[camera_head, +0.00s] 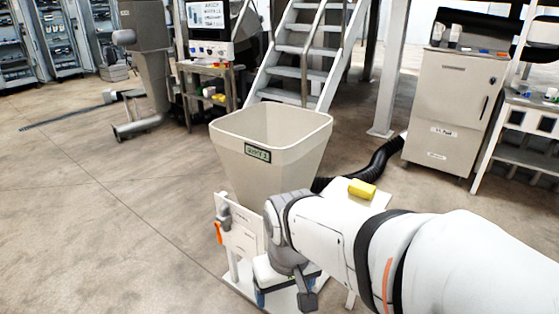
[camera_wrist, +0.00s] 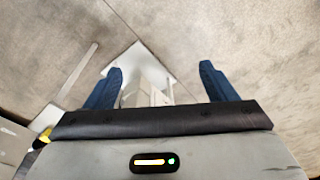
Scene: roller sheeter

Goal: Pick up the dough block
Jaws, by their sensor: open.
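A yellow block (camera_head: 362,188) lies on a pale surface behind my arm in the head view. It is the only thing there that looks like a dough block, but I cannot confirm that it is dough. My gripper, with two blue fingers, is open and empty in the wrist view (camera_wrist: 156,72). It points down over the floor and a pale plate. In the head view my arm's end is low in front of the hopper, left of and nearer than the yellow block, and apart from it. A small yellow and black thing (camera_wrist: 42,138) shows at the wrist view's left edge; I cannot tell what it is.
A large beige hopper (camera_head: 270,125) with a label stands just behind my arm's end. A white panel (camera_head: 240,235) with an orange part is at its left. A black hose (camera_head: 375,165) runs behind. A grey cabinet (camera_head: 455,110) stands right.

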